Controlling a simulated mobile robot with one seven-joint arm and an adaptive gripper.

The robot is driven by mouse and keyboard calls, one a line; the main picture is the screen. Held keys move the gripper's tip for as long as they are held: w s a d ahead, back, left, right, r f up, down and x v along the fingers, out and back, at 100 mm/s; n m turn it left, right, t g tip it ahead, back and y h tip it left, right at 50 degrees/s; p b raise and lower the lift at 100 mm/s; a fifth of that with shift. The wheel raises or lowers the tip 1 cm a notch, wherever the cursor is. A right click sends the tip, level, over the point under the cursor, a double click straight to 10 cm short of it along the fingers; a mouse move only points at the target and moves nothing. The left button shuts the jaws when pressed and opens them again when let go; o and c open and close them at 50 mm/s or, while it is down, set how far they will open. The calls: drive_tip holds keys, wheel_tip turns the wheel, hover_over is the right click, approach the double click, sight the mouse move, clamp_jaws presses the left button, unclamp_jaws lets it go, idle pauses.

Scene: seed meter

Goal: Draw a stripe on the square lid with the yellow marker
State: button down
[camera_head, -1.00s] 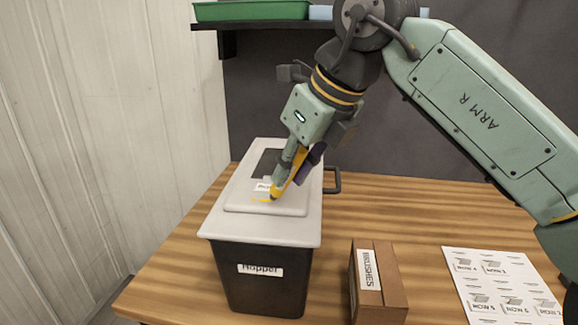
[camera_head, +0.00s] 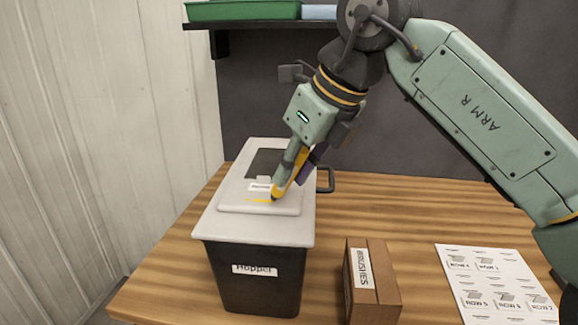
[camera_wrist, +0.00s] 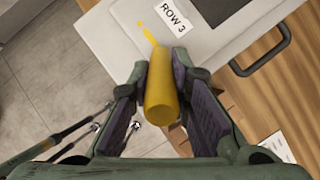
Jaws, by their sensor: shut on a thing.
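My gripper (camera_head: 288,172) is shut on the yellow marker (camera_head: 280,188), which it holds tilted with the tip down at the lid. In the wrist view the marker (camera_wrist: 160,90) sits between the two dark finger pads. The square lid (camera_head: 258,208) is a light grey raised panel on top of the black hopper (camera_head: 255,280). I cannot tell for certain whether the tip touches the lid.
A "ROW 3" label (camera_wrist: 172,16) and a dark panel (camera_head: 266,163) lie beyond the stripe. A handle (camera_head: 326,180) juts from the hopper's right. A BRUSHES box (camera_head: 375,285) and a printed sheet (camera_head: 495,285) lie right on the wooden table (camera_head: 410,215). A green tray (camera_head: 240,10) is on the shelf.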

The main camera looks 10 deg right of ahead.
drive_tip(key=shift+r+p, duration=0.9)
drive_tip(key=shift+r, duration=2.1)
drive_tip(key=shift+d+f, duration=0.1)
